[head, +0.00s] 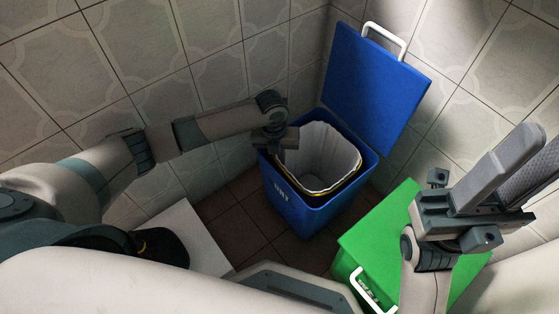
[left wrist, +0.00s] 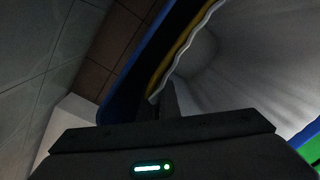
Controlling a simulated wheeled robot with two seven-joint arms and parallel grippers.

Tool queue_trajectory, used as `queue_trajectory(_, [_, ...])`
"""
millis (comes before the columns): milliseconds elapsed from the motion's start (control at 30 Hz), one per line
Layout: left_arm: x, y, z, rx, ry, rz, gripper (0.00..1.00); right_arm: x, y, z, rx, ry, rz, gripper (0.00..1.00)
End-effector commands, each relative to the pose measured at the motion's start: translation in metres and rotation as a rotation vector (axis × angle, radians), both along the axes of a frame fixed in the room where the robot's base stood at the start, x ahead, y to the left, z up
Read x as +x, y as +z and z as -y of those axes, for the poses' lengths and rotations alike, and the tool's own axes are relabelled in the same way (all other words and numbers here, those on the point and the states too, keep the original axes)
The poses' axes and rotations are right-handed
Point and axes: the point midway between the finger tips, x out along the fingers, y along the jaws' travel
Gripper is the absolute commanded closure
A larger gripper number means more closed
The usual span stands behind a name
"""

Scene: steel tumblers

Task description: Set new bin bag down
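A bin bag (head: 322,150), pale inside with a black and yellow rim, lines the open blue bin (head: 300,205). Its pale inside also shows in the left wrist view (left wrist: 235,65). My left gripper (head: 283,143) is at the bin's left rim, pointing down. In the left wrist view its fingers (left wrist: 168,100) look close together at the bag's edge; they seem shut on it, though the tips are hidden. My right gripper (head: 520,160) is raised over the green bin, its fingers apart and empty. A black item with yellow marks (head: 160,247) lies at lower left, partly hidden by my body.
The blue lid (head: 372,85) with a white handle stands open against the tiled corner. A green bin (head: 385,240) with a closed lid stands to the right of the blue bin. A white surface (head: 192,230) is at left. Brown floor (head: 235,215) shows between them.

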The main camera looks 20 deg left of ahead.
Motion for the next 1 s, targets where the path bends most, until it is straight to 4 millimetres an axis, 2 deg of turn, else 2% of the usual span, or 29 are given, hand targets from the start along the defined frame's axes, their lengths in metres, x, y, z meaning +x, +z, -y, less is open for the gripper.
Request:
queue_trajectory(133, [0.000,-0.003,0.000,0.000,0.000,0.000,1.00,0.000,0.000,0.000,0.000,0.000,-0.001,0.69])
queue_trajectory(233, [0.000,-0.003,0.000,0.000,0.000,0.000,0.78,0.000,0.000,0.000,0.000,0.000,-0.001,0.69])
queue_trajectory(633, [0.000,0.000,0.000,0.000,0.000,0.000,0.78,0.001,-0.001,-0.001,-0.001,0.000,-0.002,0.69])
queue_trajectory(1000, [0.000,0.027,-0.002,0.000,0.000,0.000,0.78,-0.002,-0.003,0.005,-0.024,-0.026,-0.053,0.69])
